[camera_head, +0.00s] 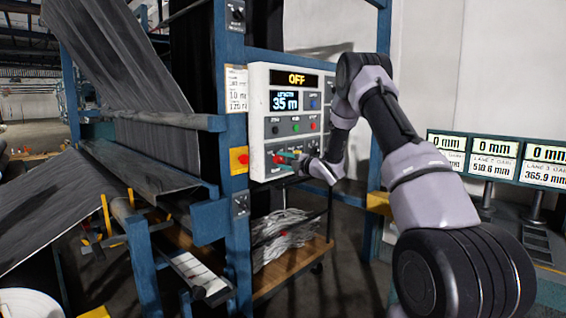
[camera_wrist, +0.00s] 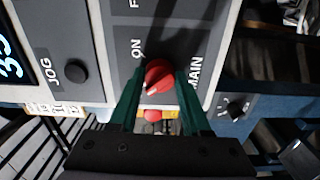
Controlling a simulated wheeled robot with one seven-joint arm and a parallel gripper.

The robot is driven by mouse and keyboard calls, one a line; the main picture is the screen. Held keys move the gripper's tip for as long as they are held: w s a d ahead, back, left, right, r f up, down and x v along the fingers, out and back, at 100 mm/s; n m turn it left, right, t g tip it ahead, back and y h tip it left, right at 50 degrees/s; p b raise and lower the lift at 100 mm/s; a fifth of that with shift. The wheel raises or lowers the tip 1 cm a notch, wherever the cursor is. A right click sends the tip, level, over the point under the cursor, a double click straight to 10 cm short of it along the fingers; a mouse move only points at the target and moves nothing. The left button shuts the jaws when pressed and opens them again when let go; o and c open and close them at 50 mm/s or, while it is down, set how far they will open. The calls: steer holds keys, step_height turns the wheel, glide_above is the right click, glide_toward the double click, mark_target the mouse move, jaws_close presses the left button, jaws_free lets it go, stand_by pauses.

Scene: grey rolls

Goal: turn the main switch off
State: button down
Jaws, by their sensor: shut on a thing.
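The main switch is a red rotary knob (camera_wrist: 160,76) on a grey panel plate, with "MAIN" printed to its right and "ON" to its upper left in the wrist view. Its white mark points to the lower left there, away from "ON". My gripper (camera_wrist: 160,88) has one green finger on each side of the knob and is shut on it. In the head view my gripper (camera_head: 288,157) is at the lower part of the white control box (camera_head: 257,126), and the knob is mostly hidden. The box's top display (camera_head: 296,79) reads "OFF".
Other buttons (camera_head: 295,127) sit just above on the box. A red button on a yellow plate (camera_head: 239,160) is to its left on the blue frame. A black knob (camera_wrist: 235,107) is near the gripper.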

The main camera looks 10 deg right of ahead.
steer(key=shift+n, duration=0.4)
steer(key=shift+c, duration=1.8)
jaws_free()
steer(key=v, duration=1.1)
steer(key=shift+w, duration=0.1)
